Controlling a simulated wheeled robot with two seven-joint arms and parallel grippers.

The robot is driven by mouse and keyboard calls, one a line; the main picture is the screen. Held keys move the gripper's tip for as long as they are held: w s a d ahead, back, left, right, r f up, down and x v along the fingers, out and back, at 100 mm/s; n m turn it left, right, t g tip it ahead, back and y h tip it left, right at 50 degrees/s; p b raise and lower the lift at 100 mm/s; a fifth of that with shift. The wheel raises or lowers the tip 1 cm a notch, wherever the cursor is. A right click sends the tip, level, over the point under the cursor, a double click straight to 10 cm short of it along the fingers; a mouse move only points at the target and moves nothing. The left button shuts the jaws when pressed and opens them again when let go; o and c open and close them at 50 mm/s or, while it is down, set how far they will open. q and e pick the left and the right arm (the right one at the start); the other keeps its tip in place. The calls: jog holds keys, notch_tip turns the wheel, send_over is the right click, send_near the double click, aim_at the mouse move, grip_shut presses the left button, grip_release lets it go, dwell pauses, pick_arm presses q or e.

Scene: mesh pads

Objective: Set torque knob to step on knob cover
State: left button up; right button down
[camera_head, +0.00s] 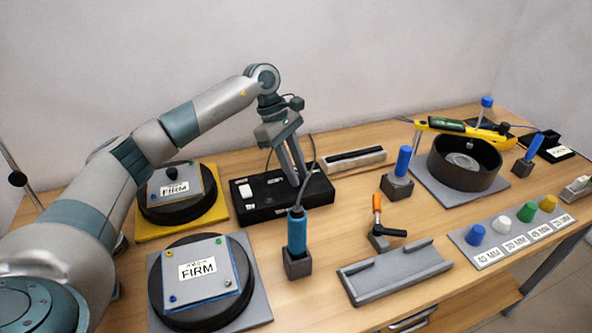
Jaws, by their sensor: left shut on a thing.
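The black control box (262,211) lies on the table near the middle, with a white switch (246,191) and small dark details on its top. I cannot read the knob's setting. A square cover plate (204,288) marked FIRM lies on a round black pad at the front left. A second FIRM plate (166,191) lies on a pad behind it. My right gripper is not in view.
A blue-handled screwdriver (297,230) with a cable stands in a holder before the box. A grey tray (394,274), an orange-handled tool (377,208) and several colored knobs on a label strip (488,256) are to the right. A black round bowl (463,165) stands at the back right.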

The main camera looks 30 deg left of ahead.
pick_arm(q)
jog(key=o, duration=1)
jog(key=shift+o, duration=0.2)
jog(key=shift+r, duration=0.1)
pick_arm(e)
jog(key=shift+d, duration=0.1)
pick_arm(q)
jog(key=shift+a+r, duration=0.25)
jog(key=shift+r, duration=0.25)
jog(key=b+v, duration=0.2)
jog(key=v, duration=1.4)
jog(key=shift+b, duration=0.35)
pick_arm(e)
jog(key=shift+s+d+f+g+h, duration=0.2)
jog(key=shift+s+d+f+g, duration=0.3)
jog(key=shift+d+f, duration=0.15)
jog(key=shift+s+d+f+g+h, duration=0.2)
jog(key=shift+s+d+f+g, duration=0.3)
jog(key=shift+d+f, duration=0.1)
pick_arm(q)
jog(key=shift+a+r, duration=0.1)
